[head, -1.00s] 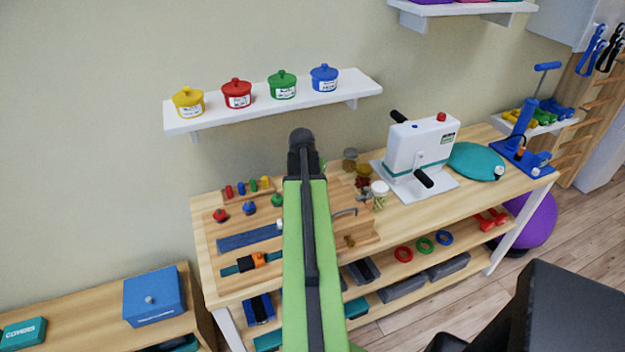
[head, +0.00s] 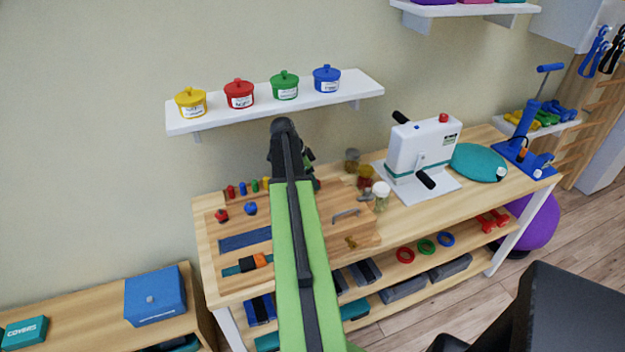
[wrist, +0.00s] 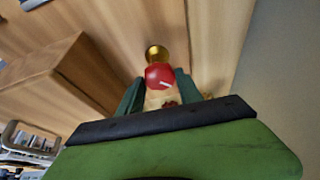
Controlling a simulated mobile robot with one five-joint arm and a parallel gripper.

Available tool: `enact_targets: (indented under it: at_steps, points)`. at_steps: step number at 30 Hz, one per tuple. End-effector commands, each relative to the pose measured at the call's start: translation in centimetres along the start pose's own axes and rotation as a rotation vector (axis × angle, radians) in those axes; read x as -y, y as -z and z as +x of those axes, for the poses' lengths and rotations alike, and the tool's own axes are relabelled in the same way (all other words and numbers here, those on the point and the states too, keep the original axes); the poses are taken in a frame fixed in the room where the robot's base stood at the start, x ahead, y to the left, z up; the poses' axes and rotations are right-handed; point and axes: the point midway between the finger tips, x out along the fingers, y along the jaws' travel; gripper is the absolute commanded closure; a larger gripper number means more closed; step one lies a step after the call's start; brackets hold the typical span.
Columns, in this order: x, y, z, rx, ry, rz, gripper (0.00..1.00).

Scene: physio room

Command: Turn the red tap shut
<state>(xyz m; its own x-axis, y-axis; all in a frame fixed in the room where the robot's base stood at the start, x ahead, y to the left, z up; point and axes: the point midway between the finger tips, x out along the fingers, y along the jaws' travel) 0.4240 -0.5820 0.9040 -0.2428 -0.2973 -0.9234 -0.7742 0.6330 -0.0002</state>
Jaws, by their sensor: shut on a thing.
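The red tap (wrist: 160,77) shows in the wrist view as a round red knob with a white mark. A brass part (wrist: 157,52) sits just beyond it, against a wooden surface. The dark green fingers of my gripper (wrist: 160,83) stand on both sides of the red knob, shut on it. In the head view my gripper (head: 305,168) is over the back of the wooden bench, partly hidden behind my arm.
The bench (head: 400,212) carries a wooden board with a red knob (head: 221,215) and a blue knob (head: 250,208), a metal handle (head: 346,212), jars (head: 381,195) and a white machine (head: 420,145). A wall shelf (head: 215,119) with lidded pots hangs above.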

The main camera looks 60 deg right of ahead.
Motion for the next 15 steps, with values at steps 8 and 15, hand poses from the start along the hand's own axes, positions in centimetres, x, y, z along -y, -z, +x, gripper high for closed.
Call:
enact_targets:
  at_steps: [8, 15]
  points:
    - [0.08, 0.33, 0.1, -0.005, -0.087, 0.199, 0.98]
    - [0.06, 0.36, 0.12, -0.005, -0.132, 0.31, 0.98]
